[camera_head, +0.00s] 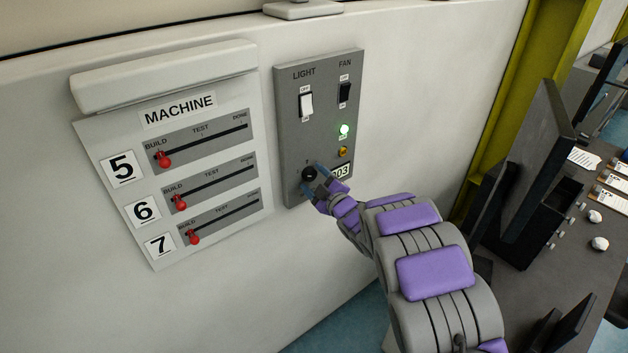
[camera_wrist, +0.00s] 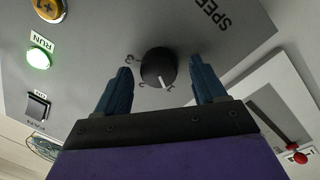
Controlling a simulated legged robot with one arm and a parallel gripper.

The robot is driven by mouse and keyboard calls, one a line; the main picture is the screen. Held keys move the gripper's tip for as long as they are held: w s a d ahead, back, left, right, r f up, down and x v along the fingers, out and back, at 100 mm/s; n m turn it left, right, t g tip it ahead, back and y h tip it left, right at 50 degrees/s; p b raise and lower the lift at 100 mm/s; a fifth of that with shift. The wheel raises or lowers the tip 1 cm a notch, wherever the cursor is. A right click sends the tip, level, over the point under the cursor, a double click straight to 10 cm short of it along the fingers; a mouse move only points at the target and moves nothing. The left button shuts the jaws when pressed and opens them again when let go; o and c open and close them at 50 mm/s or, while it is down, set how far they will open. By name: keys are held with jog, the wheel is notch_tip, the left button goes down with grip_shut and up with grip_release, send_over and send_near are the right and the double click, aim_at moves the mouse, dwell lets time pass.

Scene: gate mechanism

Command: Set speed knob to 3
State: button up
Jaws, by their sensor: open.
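The speed knob (camera_head: 308,174) is black and round, low on the grey LIGHT/FAN panel (camera_head: 291,135). In the wrist view the knob (camera_wrist: 156,66) shows a white pointer aimed at the lower-right mark of its scale, away from the 3 at its left. In the wrist view the gripper (camera_wrist: 160,72) has one finger on each side of the knob, with visible gaps and no clear contact.
Above the knob are a lit green RUN light (camera_head: 344,130), a yellow button (camera_head: 342,152), a black fan switch (camera_head: 345,92) and a white light switch (camera_head: 306,104). A MACHINE board (camera_head: 180,128) with red sliders is at left. A desk with monitors (camera_head: 536,160) stands right.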

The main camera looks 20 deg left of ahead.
jog(key=shift+w+a, duration=0.15)
jog(key=shift+w, duration=0.05)
jog(key=shift+c, duration=0.3)
jog(key=shift+f, duration=0.1)
jog(key=c, duration=1)
